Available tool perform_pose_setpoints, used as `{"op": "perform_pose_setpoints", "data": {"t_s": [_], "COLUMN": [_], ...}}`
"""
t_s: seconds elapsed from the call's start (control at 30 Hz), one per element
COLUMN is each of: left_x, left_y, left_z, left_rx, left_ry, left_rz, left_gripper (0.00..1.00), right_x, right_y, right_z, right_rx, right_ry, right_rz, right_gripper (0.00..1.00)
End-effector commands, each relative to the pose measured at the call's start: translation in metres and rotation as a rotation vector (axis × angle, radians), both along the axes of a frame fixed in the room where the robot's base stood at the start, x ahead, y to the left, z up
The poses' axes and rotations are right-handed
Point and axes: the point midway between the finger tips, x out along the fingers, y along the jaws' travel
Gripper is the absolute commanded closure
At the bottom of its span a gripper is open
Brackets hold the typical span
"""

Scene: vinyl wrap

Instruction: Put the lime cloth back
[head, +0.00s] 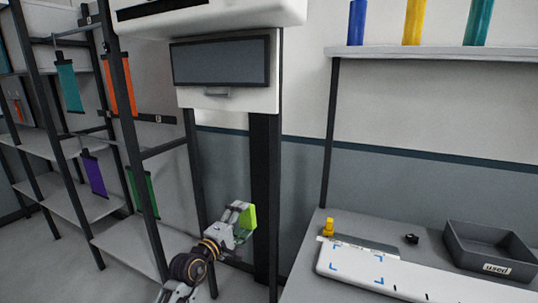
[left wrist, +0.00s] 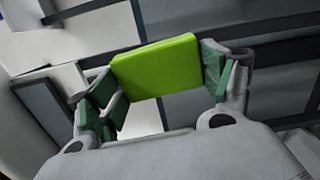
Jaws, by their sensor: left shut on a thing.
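The lime cloth (head: 249,217) is a flat, bright green block-like piece. My left gripper (head: 238,218) is shut on it and holds it in the air, left of the workbench and in front of the dark post. In the left wrist view the lime cloth (left wrist: 155,67) sits between the two green-padded fingers of my left gripper (left wrist: 162,82). The gripper and arm hide part of it in the head view. My right gripper is not in view.
A dark-framed rack (head: 150,205) at left has grey shelves and hanging teal, orange, purple and green strips. The workbench (head: 312,243) at right carries a white board (head: 345,262), a yellow item (head: 328,228) and a grey bin (head: 475,252) labelled "used".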

Motion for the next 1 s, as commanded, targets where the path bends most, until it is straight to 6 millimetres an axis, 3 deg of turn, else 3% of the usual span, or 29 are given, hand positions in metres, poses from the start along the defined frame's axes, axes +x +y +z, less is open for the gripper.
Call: {"op": "perform_pose_setpoints", "data": {"t_s": [1.0], "left_x": [-0.084], "left_y": [0.066], "left_z": [-0.126], "left_rx": [-0.001], "left_ry": [0.005], "left_rz": [0.274], "left_gripper": [0.39], "right_x": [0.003], "right_y": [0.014], "right_z": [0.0], "right_rx": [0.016], "right_ry": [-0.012], "right_rz": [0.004], "right_gripper": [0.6]}}
